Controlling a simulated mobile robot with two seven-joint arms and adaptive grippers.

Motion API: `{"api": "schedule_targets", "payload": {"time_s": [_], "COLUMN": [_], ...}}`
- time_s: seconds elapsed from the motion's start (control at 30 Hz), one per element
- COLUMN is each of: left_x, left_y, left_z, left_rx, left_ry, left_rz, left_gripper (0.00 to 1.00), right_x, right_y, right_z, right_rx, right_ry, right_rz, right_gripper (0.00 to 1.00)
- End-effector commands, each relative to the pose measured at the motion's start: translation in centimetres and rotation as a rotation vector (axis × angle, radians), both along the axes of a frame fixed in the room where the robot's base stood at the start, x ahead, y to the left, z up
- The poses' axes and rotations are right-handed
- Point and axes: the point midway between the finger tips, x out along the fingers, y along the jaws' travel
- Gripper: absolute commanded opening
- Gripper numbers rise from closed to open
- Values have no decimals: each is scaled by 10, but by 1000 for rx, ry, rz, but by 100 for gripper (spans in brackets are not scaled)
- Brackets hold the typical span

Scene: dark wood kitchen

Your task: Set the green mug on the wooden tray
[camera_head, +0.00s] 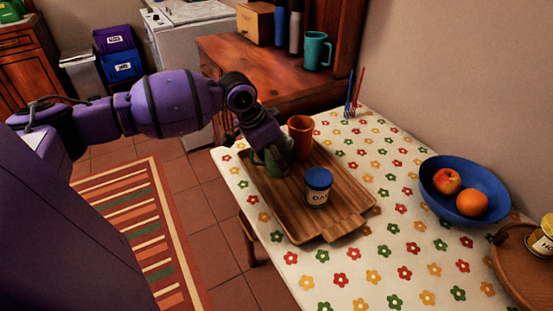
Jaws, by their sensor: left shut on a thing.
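The green mug (272,164) is in my left gripper (266,148), at the far left end of the wooden tray (287,214). My left gripper is shut on the mug and partly hides it. The mug is over the tray area; I cannot tell whether its base touches the tray. The tray lies on the flowered tablecloth. An orange cup (300,138) stands just right of the mug. A jar with a blue lid (318,186) stands on the tray nearer to me. My right gripper is not in view.
A blue bowl (433,190) with fruit stands on the tablecloth (370,270) to the right. A round wooden board (515,260) with a jar is at the right edge. A teal mug (316,50) stands on the back counter. The tray's near end is bare.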

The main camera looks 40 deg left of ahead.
Motion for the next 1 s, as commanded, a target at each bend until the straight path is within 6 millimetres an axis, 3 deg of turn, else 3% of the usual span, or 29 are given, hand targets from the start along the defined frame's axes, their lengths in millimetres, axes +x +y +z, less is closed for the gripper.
{"api": "schedule_targets", "payload": {"time_s": [0.37, 0.4, 0.53, 0.87, 1.0], "left_x": [1, 1, 1, 1, -3], "left_y": [0, 1, 1, 0, 3], "left_z": [-3, -3, -4, -3, 9], "left_rx": [0, 0, 0, 1, 3], "left_ry": [-5, -4, -3, -4, -3], "left_rz": [1, 1, 1, 0, 1], "left_gripper": [20, 60, 76, 76, 76], "right_x": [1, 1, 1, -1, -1], "right_y": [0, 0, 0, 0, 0], "right_z": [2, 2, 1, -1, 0], "right_rx": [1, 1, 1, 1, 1], "right_ry": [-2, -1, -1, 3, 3], "right_rz": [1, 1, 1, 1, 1], "right_gripper": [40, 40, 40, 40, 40]}}
